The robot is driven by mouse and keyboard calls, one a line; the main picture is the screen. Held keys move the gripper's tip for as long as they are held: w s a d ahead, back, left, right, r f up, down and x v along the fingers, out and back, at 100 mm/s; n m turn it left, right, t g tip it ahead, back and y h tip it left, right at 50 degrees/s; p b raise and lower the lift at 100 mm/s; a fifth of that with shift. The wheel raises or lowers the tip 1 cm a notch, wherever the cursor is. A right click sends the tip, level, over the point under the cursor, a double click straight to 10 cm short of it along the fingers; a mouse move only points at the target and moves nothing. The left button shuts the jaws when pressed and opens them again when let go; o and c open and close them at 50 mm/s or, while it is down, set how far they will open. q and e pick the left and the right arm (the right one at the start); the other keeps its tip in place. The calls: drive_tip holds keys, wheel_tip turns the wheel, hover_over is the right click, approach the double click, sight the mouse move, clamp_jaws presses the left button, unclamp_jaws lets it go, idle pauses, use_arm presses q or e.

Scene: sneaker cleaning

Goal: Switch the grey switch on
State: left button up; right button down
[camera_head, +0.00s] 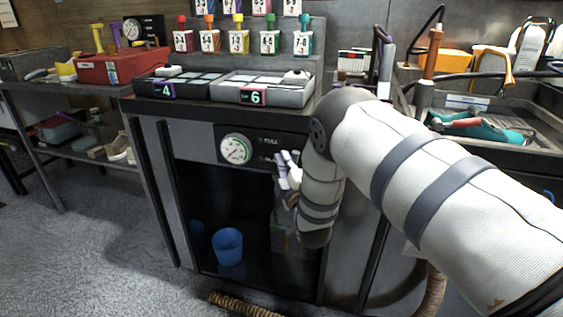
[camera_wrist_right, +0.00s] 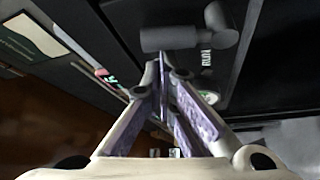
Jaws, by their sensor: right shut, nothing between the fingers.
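The grey switch (camera_wrist_right: 172,38) shows in the right wrist view as a T-shaped grey handle on a dark panel, with a "RUN" label (camera_wrist_right: 206,62) beside it. My right gripper (camera_wrist_right: 160,62) is shut and empty, with its purple-padded fingertips just below the switch's bar in that picture. I cannot tell whether they touch it. In the head view the right gripper (camera_head: 288,168) is in front of the cabinet panel, right of the round gauge (camera_head: 235,149). The switch cannot be made out there. My left gripper is not in view.
The cabinet's open bay below holds a blue bucket (camera_head: 228,246). Grey trays marked 4 (camera_head: 152,89) and 6 (camera_head: 231,97) stand on the top. A side table (camera_head: 36,88) is at left. A tray (camera_head: 535,140) with tools is at right.

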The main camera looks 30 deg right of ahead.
drive_tip(key=m, duration=0.1)
drive_tip(key=s+d+m+h, duration=0.1)
drive_tip(key=shift+s+m+t, duration=0.1)
drive_tip(key=shift+m+t, duration=0.2)
drive_tip(key=shift+t, duration=0.1)
drive_tip(key=shift+s+d, duration=0.15)
idle(0.5)
